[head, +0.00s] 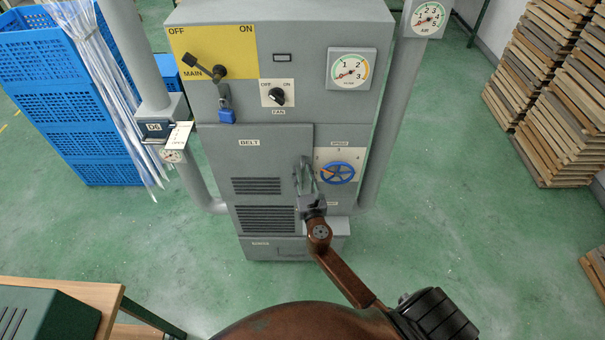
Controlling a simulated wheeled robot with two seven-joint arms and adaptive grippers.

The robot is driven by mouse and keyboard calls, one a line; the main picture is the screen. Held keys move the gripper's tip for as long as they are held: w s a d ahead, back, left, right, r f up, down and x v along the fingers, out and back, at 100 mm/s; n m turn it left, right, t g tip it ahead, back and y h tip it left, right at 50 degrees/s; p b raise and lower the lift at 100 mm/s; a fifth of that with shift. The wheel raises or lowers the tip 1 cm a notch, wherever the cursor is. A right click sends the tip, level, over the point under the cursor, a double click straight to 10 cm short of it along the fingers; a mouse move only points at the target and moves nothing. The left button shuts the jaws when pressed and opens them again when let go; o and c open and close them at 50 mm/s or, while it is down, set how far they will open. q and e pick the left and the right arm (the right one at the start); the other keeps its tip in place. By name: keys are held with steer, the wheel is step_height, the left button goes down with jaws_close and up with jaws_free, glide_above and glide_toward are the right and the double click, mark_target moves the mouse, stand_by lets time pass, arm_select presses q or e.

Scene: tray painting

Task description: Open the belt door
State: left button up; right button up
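The belt door (220,155) is a grey panel marked BELT on the front of the grey cabinet, with two sets of dark louvres. It looks shut, lying flush with the cabinet front. My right gripper (304,168) is in front of the door's right edge, fingers pointing at the cabinet. It hides that part of the edge and any handle there. I cannot tell whether the fingers touch or hold anything. My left gripper is not in view.
A blue handwheel (337,173) is close to the right of my gripper. Above the door are the main lever (203,69), a blue padlock (227,116) and the fan knob (277,96). Blue crates (75,105) stand left, stacked wood (555,90) right.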

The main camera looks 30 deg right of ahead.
jaws_close()
stand_by(0.6)
